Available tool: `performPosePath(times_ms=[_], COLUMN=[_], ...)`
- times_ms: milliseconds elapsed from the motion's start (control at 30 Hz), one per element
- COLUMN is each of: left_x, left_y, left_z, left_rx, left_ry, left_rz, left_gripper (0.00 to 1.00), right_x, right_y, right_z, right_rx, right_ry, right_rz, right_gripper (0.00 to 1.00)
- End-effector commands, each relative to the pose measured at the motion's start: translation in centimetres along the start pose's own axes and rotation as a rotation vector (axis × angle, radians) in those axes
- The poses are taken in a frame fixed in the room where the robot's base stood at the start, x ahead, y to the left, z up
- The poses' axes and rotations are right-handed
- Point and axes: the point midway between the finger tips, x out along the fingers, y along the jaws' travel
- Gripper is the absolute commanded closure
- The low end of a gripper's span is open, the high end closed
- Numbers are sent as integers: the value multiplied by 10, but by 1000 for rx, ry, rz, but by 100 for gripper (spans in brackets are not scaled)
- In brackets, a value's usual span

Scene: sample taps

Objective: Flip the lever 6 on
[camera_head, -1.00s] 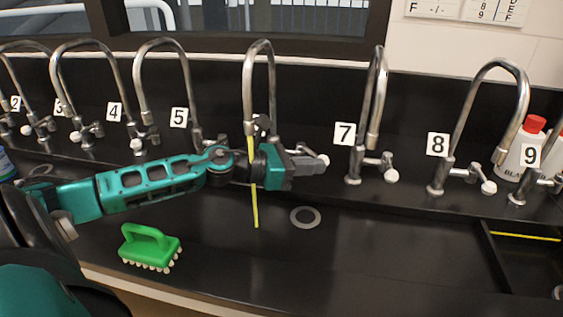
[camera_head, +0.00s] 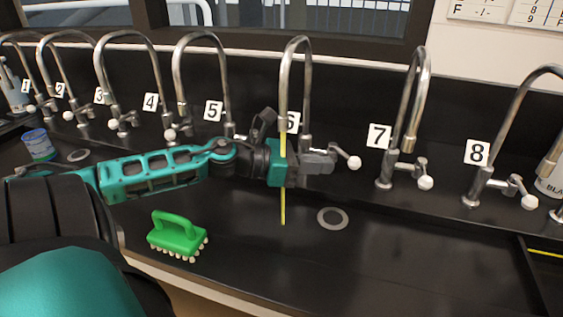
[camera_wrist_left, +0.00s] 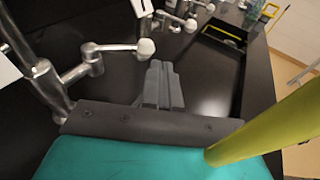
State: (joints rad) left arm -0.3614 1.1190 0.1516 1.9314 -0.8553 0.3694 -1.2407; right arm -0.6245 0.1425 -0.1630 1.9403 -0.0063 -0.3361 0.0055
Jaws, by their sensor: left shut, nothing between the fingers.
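Tap 6 (camera_head: 284,72) is a curved metal tap. Its lever, with a white knob (camera_head: 355,163), points to the right; in the left wrist view the knob (camera_wrist_left: 146,47) is just beyond my fingertips. My left gripper (camera_head: 322,162) is shut and empty, in front of the tap's base and left of the knob. In the left wrist view its closed fingers (camera_wrist_left: 162,82) appear apart from the knob. Label 6 (camera_head: 292,122) is partly hidden. My right gripper is not in view.
Tap 7 (camera_head: 394,140) and tap 8 (camera_head: 510,110) stand to the right, tap 5 (camera_head: 178,75) to the left. A green brush (camera_head: 178,235) lies on the black counter. A round drain (camera_head: 332,218) is in front of tap 6.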

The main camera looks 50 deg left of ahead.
Motion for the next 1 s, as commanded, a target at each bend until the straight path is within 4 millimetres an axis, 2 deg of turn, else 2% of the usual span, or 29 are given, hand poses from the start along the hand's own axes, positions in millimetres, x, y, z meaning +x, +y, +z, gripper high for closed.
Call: performPosePath(times_ms=[533, 700, 1000], left_x=[-66, -76, -77], left_y=[0, 0, 0], left_z=[0, 0, 0], left_rx=[-3, 0, 0], left_ry=[-1, 0, 0], left_rz=[0, 0, -1], left_gripper=[100, 100, 100], right_x=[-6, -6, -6], right_y=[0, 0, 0], right_z=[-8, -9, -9], right_rx=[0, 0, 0], right_ry=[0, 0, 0], right_rz=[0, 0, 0], right_gripper=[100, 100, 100])
